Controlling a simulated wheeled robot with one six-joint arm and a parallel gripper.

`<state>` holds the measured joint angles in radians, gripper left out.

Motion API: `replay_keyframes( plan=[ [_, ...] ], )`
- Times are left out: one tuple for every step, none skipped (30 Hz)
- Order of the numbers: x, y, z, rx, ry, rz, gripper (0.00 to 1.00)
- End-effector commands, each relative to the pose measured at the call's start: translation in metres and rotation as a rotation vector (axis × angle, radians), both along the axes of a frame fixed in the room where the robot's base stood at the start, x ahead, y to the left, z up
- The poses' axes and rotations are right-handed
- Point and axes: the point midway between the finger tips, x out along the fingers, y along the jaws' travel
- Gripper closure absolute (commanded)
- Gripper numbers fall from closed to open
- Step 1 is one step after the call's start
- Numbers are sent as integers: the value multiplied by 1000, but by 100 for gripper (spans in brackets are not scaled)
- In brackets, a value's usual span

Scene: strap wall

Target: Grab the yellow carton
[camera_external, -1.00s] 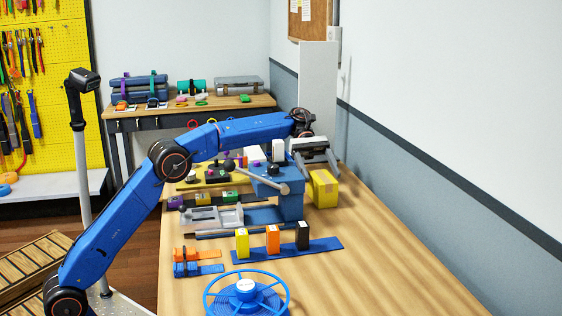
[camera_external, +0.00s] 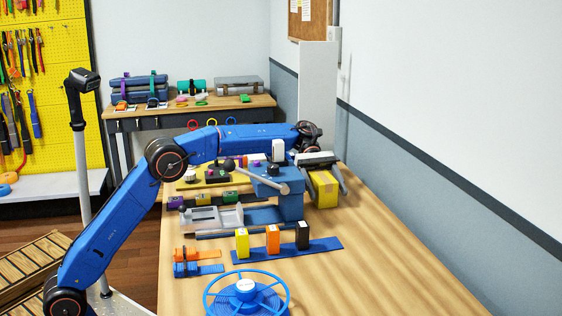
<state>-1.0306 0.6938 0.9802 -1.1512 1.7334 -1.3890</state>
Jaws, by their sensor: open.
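The yellow carton (camera_external: 324,190) stands on the wooden table near its right edge, just right of the blue block-shaped fixture. A tan strip runs down its near face. My gripper (camera_external: 324,178) points down over the carton, with its fingers apart. One finger shows along the carton's right side; the other side is partly hidden behind the blue fixture. The gripper body covers the carton's top. I cannot tell whether the fingers touch it.
The blue fixture (camera_external: 290,205) with a grey lever stands close on the carton's left. Yellow, orange and black small boxes stand on a blue strip (camera_external: 325,246) in front. A blue spoked wheel (camera_external: 246,289) lies nearer. The table's right front is clear.

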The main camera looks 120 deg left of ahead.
Motion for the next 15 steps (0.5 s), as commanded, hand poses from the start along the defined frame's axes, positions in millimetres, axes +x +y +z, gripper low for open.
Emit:
replay_keyframes(
  plan=[
    [0,0,0,0,0,0,27],
    [0,0,0,0,0,0,27],
    [0,0,0,0,0,0,32],
    [0,0,0,0,0,0,39],
    [0,0,0,0,0,0,46],
    [0,0,0,0,0,0,56],
    [0,0,0,0,0,0,63],
    [0,0,0,0,0,0,70],
    [0,0,0,0,0,0,80],
    [0,0,1,1,-1,0,81],
    [0,0,1,1,-1,0,81],
    [0,0,1,1,-1,0,81],
    [0,0,1,1,-1,0,81],
    [0,0,1,1,-1,0,81],
    [0,0,1,1,-1,0,81]
  ],
)
